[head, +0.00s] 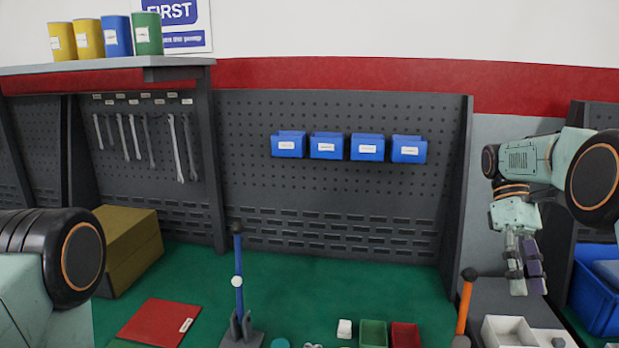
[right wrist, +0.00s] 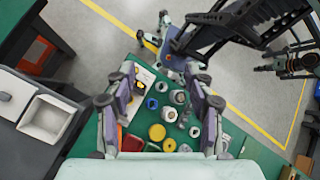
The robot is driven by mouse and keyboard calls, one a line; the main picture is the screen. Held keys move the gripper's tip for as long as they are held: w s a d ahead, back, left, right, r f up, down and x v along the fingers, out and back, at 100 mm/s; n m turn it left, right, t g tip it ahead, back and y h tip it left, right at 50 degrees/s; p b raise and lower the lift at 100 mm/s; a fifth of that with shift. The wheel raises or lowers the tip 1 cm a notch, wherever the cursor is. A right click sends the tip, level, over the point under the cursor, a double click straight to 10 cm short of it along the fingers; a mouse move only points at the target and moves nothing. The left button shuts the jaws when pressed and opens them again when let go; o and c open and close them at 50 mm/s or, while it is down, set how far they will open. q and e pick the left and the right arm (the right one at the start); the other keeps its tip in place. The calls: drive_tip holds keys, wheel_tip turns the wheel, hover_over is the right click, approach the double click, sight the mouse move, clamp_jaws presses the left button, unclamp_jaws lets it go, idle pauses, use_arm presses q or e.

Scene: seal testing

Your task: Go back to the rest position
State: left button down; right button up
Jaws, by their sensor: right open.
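My right gripper (head: 526,283) hangs pointing down at the right of the head view, above the grey and white bins at the bench's right end. Its fingers are apart with nothing between them, as the right wrist view (right wrist: 160,88) also shows. Beyond the fingers in that view lie the green bench top and several small round parts, including a yellow disc (right wrist: 157,132). My left arm shows only as a large joint at the left edge of the head view; its gripper is out of that picture.
An orange lever (head: 465,305) stands below and left of the right gripper. A blue lever (head: 238,275) stands mid-bench, with a red panel (head: 158,321) to its left. White bins (head: 508,333) and a blue crate (head: 597,300) are at right. The green bench behind the levers is clear.

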drive_tip(key=s+a+f+m+t, duration=0.15)
drive_tip(key=s+a+f, duration=0.3)
drive_tip(key=f, duration=0.95)
drive_tip(key=s+a+f+n+t, duration=0.1)
drive_tip(key=s+a+f+t, duration=0.15)
drive_tip(key=a+f, duration=0.75)
drive_tip(key=s+a+f+m+t, duration=0.1)
drive_tip(key=s+f+m+t, duration=0.15)
drive_tip(key=s+f, duration=0.85)
drive_tip(key=s+a+r+m+t, duration=0.2)
drive_tip(key=s+r, duration=0.1)
drive_tip(key=s, duration=0.9)
wheel_tip(320, 180, down, 19)
drive_tip(key=h+b, duration=0.1)
drive_tip(key=b, duration=1.8)
drive_tip(key=shift+d+r, duration=0.1)
